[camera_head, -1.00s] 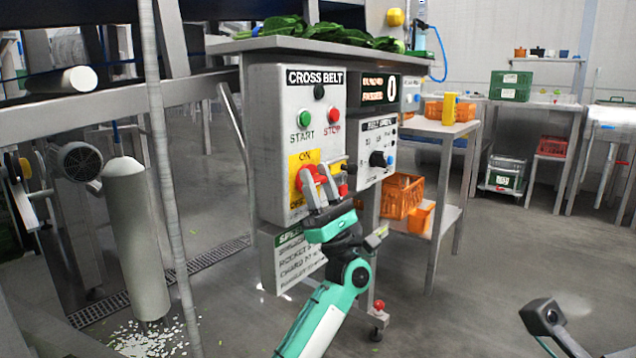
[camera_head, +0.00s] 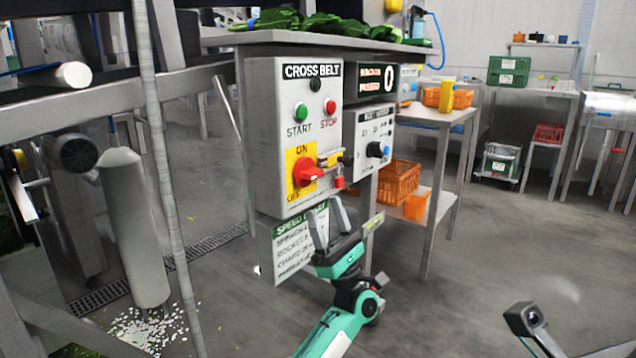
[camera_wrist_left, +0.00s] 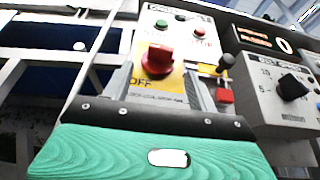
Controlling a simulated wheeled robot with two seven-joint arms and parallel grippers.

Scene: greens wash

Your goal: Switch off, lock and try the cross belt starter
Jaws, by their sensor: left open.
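The grey cross belt starter box (camera_head: 265,130) hangs under the table, with a green START button (camera_head: 300,112) and a red STOP button (camera_head: 330,107). Its red rotary switch (camera_head: 306,172) sits on a yellow ON/OFF plate; I cannot tell its exact setting. A red padlock (camera_head: 339,182) is at the box's right edge, below a brass-coloured fitting (camera_head: 331,159). My left gripper (camera_head: 329,219) is open and empty, below and in front of the switch. In the left wrist view the switch (camera_wrist_left: 158,60) shows between the fingers, with the padlock (camera_wrist_left: 223,96) right of them.
A grey knob panel (camera_head: 372,140) adjoins the box on the right. A speed chart sign (camera_head: 292,247) hangs below, close behind my left gripper. A side table (camera_head: 432,115) with orange crates (camera_head: 398,182) stands to the right. Open floor lies front right.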

